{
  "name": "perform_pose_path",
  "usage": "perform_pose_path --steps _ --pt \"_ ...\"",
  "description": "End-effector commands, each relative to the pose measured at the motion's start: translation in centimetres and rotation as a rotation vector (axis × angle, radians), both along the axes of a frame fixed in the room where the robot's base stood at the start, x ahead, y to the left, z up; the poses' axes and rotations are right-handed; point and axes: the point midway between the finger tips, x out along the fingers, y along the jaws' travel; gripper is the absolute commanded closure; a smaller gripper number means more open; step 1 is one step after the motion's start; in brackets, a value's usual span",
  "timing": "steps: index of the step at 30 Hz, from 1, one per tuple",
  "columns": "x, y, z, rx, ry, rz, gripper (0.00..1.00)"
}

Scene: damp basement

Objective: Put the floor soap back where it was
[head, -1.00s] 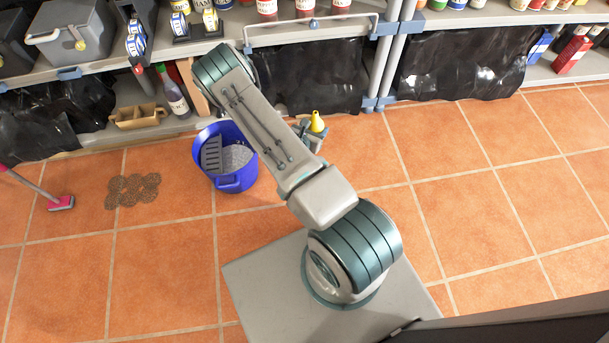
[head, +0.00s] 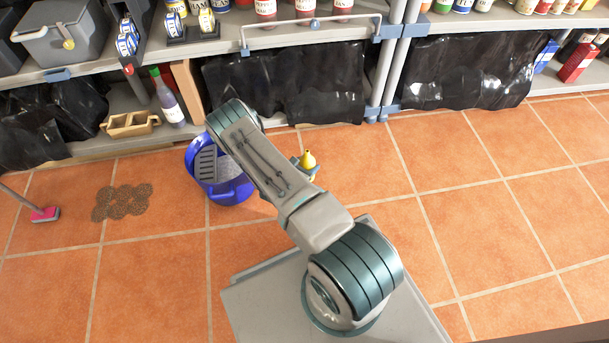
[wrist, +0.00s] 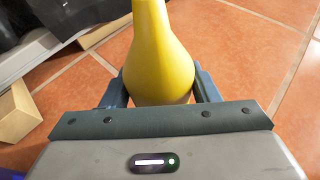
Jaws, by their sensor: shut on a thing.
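A yellow bottle (wrist: 160,60) with a narrow neck, which I take to be the floor soap, is held in my gripper (wrist: 161,88). The blue-grey fingers press on both sides of its rounded body, and it stands upright in the wrist view. No label shows, and its lower part is hidden behind the gripper body. In the head view the yellow bottle (head: 308,159) shows just right of my forearm, above the floor, with the gripper mostly hidden by the arm.
A blue bucket (head: 231,192) with a grey wringer stands on the tiles, partly behind my arm. Floor at right is clear.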

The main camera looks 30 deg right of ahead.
Motion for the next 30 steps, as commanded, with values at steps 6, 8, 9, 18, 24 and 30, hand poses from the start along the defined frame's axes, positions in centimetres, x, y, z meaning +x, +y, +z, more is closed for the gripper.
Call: perform_pose_path --steps 6,8,9,18,24,30 --pt "0.9 0.7 -1.0 -0.002 -0.001 -0.001 0.76" --pt "0.9 0.6 -1.7 -0.002 0.0 -0.002 0.76" --pt "0.8 0.6 -2.2 -0.001 0.0 -0.002 0.76" --pt "0.9 0.7 -4.6 -0.002 -0.001 0.0 0.76" --pt "0.9 0.7 -4.6 -0.002 0.0 0.0 0.76" --pt "0.8 0.7 -4.8 -0.002 0.001 -0.001 0.23"
